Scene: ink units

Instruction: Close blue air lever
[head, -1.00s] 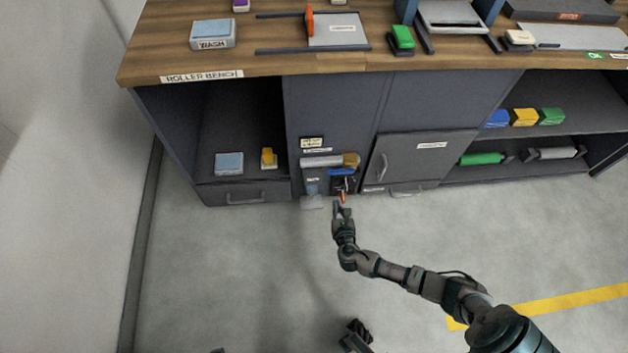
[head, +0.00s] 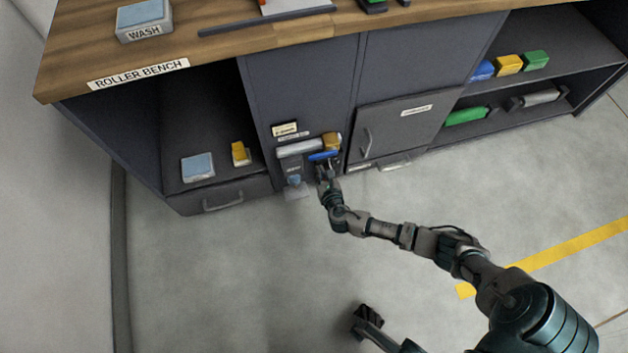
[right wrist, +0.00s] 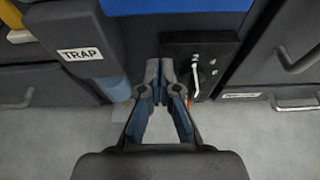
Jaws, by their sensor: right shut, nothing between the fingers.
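A blue bar (head: 324,155) sits on the front of the dark bench, under a silver and yellow roller (head: 302,147). A blue surface (right wrist: 180,5) shows at the top of the right wrist view. Below it is a black panel (right wrist: 212,50) with a thin pale lever (right wrist: 195,75), and a small red tip shows low beside the fingers. My right gripper (head: 322,168) is just below the blue bar in the head view. In the wrist view its fingertips (right wrist: 160,70) are together and empty, left of the pale lever. Contact cannot be told.
A grey TRAP box (right wrist: 85,52) is left of the fingers, with a pale blue cup below it. A cabinet door with a handle (head: 367,142) is at right. An open shelf holds a light blue block (head: 198,167) and a yellow one. The floor in front is clear.

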